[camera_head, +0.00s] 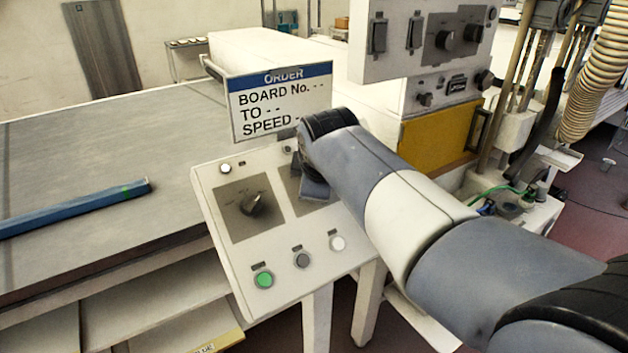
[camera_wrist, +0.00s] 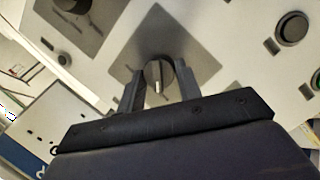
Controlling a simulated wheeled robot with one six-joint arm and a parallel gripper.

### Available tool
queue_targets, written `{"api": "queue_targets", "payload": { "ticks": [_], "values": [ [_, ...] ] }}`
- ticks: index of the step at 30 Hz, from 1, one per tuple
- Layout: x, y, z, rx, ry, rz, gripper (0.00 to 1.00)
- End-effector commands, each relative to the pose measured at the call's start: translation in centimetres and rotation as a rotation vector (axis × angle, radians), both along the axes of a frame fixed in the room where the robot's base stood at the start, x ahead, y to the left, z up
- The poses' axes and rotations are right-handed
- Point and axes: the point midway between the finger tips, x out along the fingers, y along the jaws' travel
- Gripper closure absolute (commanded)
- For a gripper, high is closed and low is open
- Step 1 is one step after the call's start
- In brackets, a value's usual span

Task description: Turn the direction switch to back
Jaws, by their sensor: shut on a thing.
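A sloped control panel (camera_head: 285,262) stands at the end of the long table. It carries a black rotary knob on a left grey plate (camera_head: 251,203) and a second grey plate, mostly hidden by my arm. In the wrist view my gripper (camera_wrist: 160,78) is shut on a dark rotary switch knob (camera_wrist: 158,75) with a pale pointer line, on a grey diamond-looking plate. The plate's lettering is not readable, so I cannot tell the pointed-to position.
A green button (camera_head: 264,279), a grey button (camera_head: 302,259) and a white button (camera_head: 338,243) line the panel's lower edge. An order sign (camera_head: 281,100) stands behind it. A control box (camera_head: 443,40) hangs at the upper right. A blue bar (camera_head: 75,208) lies on the table.

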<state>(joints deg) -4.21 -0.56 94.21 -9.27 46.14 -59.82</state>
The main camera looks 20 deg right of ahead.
Motion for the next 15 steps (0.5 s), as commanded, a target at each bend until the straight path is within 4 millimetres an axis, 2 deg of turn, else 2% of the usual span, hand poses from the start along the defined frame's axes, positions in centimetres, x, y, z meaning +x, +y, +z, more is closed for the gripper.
{"api": "queue_targets", "payload": {
  "ticks": [12,13,15],
  "values": [
    [0.03,0.03,0.11,-0.005,-0.005,0.006,0.9],
    [0.03,0.03,0.11,-0.005,-0.005,0.006,0.66],
    [0.04,0.02,0.1,-0.004,-0.004,0.006,0.6]
  ]
}}
